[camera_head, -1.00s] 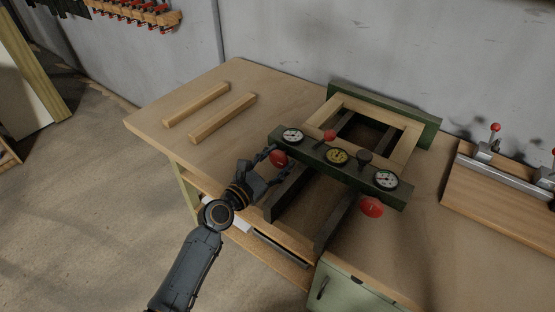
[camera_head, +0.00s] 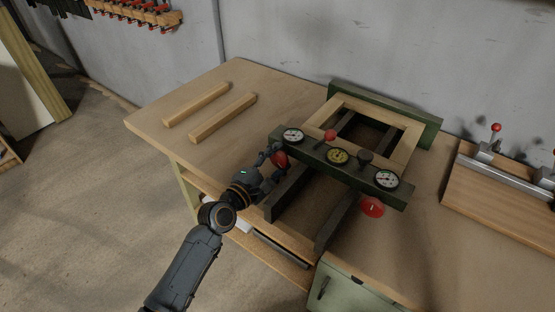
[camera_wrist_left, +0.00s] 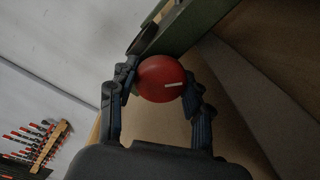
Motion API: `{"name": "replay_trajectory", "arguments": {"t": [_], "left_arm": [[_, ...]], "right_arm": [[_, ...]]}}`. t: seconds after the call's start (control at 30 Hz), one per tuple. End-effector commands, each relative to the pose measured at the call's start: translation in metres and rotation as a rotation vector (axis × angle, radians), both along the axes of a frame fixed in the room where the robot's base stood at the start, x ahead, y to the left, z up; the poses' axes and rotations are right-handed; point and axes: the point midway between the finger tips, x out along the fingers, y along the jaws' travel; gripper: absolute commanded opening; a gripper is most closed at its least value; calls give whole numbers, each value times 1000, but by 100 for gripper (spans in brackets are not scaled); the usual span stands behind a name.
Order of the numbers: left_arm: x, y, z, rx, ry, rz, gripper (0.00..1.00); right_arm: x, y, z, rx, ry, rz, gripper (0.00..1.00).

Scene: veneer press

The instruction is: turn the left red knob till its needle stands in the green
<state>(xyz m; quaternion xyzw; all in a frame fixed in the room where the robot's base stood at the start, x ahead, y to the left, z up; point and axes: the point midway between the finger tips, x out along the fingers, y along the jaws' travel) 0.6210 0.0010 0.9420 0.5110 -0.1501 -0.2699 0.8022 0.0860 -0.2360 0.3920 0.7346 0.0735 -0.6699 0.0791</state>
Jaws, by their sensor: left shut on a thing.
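The left red knob (camera_head: 281,160) sits on the front of the green press bar (camera_head: 322,163), below the left dial (camera_head: 292,136). My left gripper (camera_head: 274,161) is shut on this knob. In the left wrist view the knob (camera_wrist_left: 161,79) sits between the two fingers (camera_wrist_left: 158,88), its white mark pointing right and lying nearly level. The dial's needle is too small to read. The right red knob (camera_head: 372,207) is untouched. My right gripper is out of view.
A wooden frame (camera_head: 408,143) lies in the press behind the bar. Two wooden strips (camera_head: 222,118) lie on the workbench (camera_head: 150,118) at the left. A board with red-tipped clamps (camera_head: 487,192) is at the right. The bench's left part is mostly clear.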

Motion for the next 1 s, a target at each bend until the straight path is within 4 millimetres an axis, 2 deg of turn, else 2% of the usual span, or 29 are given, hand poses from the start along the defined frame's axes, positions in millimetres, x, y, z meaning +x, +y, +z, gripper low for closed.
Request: {"name": "replay_trajectory", "arguments": {"t": [0.63,0.67,0.73,0.77,1.0], "left_arm": [[0,0,-1,39,-26,-2,18],[0,0,-1,39,-26,-2,55],[0,0,-1,39,-26,-1,69],[0,0,-1,39,-26,-1,73],[0,0,0,38,-27,-1,73]], "right_arm": [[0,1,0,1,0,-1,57],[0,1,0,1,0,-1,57],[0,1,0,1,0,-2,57],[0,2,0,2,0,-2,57],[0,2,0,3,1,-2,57]]}}
